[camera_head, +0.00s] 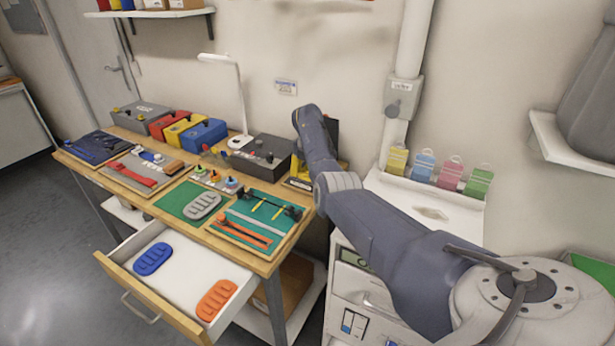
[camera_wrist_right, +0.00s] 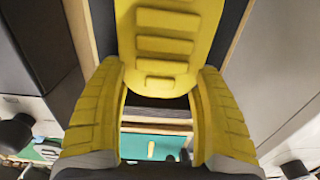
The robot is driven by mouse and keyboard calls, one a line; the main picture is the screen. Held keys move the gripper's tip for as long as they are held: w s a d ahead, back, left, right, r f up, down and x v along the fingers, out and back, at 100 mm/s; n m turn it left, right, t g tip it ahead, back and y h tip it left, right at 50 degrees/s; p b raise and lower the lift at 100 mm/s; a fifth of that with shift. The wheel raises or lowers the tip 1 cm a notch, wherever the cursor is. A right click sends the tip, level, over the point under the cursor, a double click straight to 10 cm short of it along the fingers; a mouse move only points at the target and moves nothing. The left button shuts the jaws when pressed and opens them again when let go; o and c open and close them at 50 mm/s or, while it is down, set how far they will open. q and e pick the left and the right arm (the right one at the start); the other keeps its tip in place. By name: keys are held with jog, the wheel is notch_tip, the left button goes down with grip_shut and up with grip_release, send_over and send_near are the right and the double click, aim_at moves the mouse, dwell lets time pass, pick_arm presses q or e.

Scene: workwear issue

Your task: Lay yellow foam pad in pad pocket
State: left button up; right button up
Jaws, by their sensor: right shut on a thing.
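The yellow foam pad (camera_wrist_right: 165,45) shows at the top middle of the right wrist view, with a row of raised ribs. My right gripper (camera_wrist_right: 160,125) has its yellow ridged fingers on either side of the pad's lower end and is shut on it. In the head view the right arm reaches to the back right of the table; its gripper is mostly hidden behind the arm, with a bit of yellow (camera_head: 297,166) showing there. I cannot tell which spot is the pad pocket. My left gripper is not in view.
An open drawer (camera_head: 185,275) holds a blue pad (camera_head: 152,259) and an orange pad (camera_head: 216,299) with bare floor between. A grey pad (camera_head: 203,206) lies on a green mat (camera_head: 172,203). Beside it is a teal piece (camera_head: 236,219) with straps. A lamp and coloured boxes stand behind.

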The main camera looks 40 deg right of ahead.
jog(key=o, duration=1.1)
jog(key=shift+f, duration=0.1)
jog(key=shift+o, duration=0.2)
notch_tip(320, 180, up, 12)
jog(key=shift+r, duration=0.2)
